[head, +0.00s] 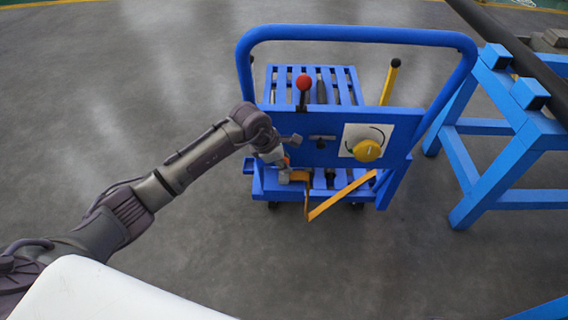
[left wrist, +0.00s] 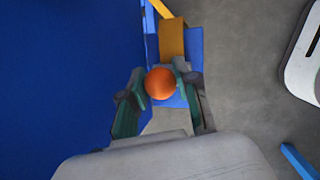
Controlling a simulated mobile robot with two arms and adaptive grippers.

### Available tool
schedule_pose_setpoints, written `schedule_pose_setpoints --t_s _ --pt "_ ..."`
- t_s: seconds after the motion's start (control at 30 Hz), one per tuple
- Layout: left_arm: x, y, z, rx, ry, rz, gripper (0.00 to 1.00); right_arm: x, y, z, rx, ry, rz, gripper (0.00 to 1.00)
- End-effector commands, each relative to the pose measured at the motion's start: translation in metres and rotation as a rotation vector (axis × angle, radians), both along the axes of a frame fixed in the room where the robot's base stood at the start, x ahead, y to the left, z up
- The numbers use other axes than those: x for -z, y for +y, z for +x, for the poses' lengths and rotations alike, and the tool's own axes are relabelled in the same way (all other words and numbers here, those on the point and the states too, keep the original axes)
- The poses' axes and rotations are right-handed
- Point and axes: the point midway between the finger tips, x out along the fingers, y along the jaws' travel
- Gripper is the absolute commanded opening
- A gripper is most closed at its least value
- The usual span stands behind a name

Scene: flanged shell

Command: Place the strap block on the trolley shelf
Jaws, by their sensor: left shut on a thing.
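My left gripper (head: 284,170) is at the left front of the blue trolley, low by its panel. In the left wrist view the fingers (left wrist: 161,95) are shut on an orange ball-shaped knob (left wrist: 160,83). Just beyond it is a yellow-orange block (left wrist: 171,38) against a blue surface. In the head view a yellow-orange bracket (head: 300,177) and a slanting yellow bar (head: 343,195) show beside the gripper. I cannot tell for sure which part is the strap block. The trolley's low blue shelf (head: 262,187) is partly hidden by the gripper and panel. My right gripper is not in view.
The trolley's blue push handle (head: 355,34) arches over its panel. A blue stand (head: 495,185) carrying a dark pipe is at the right. The grey floor at left is clear.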

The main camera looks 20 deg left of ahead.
Motion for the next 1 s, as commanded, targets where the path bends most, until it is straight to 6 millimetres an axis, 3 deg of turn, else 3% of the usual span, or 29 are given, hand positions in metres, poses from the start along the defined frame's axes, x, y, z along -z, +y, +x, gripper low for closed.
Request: schedule_pose_setpoints --t_s 0.37,0.4,0.47,0.77,1.0 --pt "0.008 0.000 0.001 0.000 -0.003 -0.001 0.00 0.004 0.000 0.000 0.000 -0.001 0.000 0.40" --pt "0.008 0.000 0.000 -0.001 -0.002 0.000 0.34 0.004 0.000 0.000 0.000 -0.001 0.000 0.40" --pt "0.008 0.000 0.000 -0.001 -0.002 0.000 0.41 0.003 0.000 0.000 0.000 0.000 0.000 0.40" --pt "0.006 0.000 0.000 0.000 -0.001 -0.001 0.41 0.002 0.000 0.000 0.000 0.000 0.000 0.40" --pt "-0.024 0.008 -0.009 0.000 -0.005 0.002 0.41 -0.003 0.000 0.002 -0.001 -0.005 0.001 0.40"
